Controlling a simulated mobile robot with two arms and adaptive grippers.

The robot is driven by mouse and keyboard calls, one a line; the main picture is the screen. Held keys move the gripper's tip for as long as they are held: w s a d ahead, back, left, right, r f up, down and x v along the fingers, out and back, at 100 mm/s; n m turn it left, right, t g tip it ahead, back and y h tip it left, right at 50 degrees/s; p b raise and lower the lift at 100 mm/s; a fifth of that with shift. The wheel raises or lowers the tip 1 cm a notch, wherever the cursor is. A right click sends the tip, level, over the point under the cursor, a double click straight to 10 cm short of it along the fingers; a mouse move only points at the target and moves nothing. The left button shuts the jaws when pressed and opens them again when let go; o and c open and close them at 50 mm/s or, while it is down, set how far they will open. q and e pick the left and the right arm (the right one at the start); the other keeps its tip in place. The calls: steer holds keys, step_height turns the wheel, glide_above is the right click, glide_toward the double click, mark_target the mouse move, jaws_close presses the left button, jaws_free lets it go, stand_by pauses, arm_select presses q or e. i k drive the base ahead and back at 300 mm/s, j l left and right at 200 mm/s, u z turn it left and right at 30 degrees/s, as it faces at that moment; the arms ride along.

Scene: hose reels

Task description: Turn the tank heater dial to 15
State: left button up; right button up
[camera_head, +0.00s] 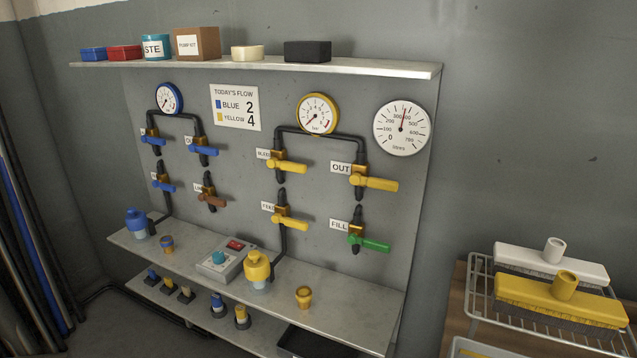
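A small grey control box (228,265) stands on the upper bench shelf, between the blue-topped bottle and the yellow bottle. Neither of my grippers shows in the head view.
The yellow bottle (257,270) stands close to the right of the box. A yellow cup (304,297) is farther right. Valves with blue, brown, yellow and green handles (374,244) stick out of the panel above. A rack with brushes (560,300) stands at right.

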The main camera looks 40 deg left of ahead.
mark_target(218, 257)
steer(key=k+j+u, duration=0.2)
steer(key=u, duration=0.25)
steer(key=k+j+u, duration=0.1)
steer(key=j+u, duration=0.15)
steer(key=u, duration=0.2)
steer(key=k+j+u, duration=0.1)
steer(key=j+u, duration=0.2)
steer(key=u, duration=0.15)
